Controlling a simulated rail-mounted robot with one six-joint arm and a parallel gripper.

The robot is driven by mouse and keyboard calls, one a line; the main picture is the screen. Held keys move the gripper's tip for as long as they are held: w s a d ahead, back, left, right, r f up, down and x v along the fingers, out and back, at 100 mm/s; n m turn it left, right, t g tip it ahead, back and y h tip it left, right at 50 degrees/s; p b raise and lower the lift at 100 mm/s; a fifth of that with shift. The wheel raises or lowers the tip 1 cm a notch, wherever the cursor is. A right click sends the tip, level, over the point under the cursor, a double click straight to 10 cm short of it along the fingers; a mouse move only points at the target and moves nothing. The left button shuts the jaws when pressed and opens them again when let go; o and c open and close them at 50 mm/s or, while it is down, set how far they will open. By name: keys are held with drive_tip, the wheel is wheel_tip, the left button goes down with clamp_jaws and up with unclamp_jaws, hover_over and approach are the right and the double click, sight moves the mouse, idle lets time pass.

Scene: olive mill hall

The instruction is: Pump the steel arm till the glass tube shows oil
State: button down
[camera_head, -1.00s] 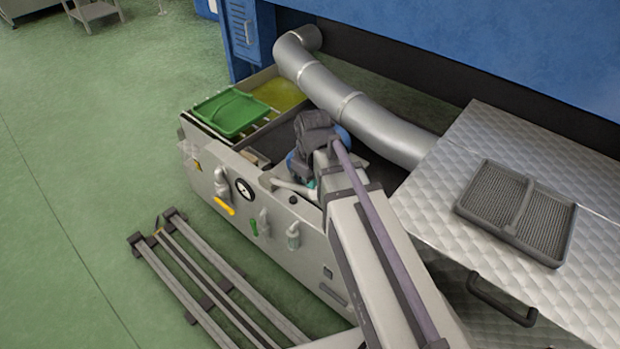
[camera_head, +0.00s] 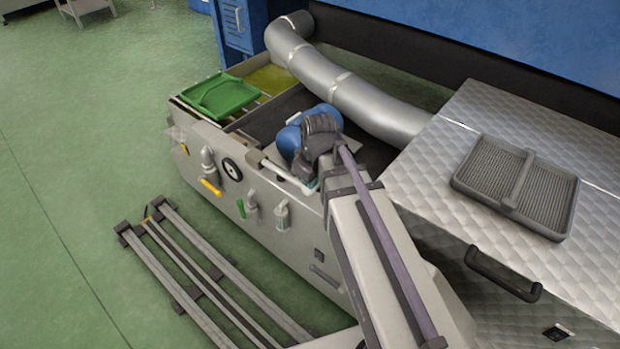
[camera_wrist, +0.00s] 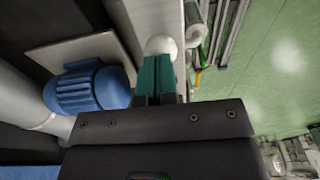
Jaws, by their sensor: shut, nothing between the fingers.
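The steel arm (camera_head: 285,175) is a pale bar over the top edge of the long grey cabinet, sloping down to the right towards my gripper. A pale round end (camera_wrist: 160,44), which seems to be its knob, shows in the wrist view right in front of my fingertips. My gripper (camera_wrist: 157,62) has teal fingers that are closed together and empty. I cannot tell whether they touch the knob. In the head view my wrist hides most of the fingers. A small pale upright tube (camera_head: 282,215) on the cabinet front may be the glass tube; its contents are too small to make out.
A blue motor (camera_head: 292,138) stands behind the arm, also seen in the wrist view (camera_wrist: 88,88). A green tray (camera_head: 221,97), a gauge (camera_head: 232,169), a yellow-handled valve (camera_head: 210,187) and a big silver pipe (camera_head: 345,88) are near. Floor rails (camera_head: 190,265) lie in front.

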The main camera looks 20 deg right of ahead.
drive_tip(key=r+p, duration=0.5)
drive_tip(key=shift+w+a, duration=0.2)
drive_tip(key=shift+w, duration=0.15)
drive_tip(key=s+d+r+p, duration=0.2)
drive_tip(key=s+r+p, duration=0.1)
drive_tip(key=r+p, duration=0.5)
drive_tip(key=shift+d, duration=0.2)
drive_tip(key=shift+s, duration=0.1)
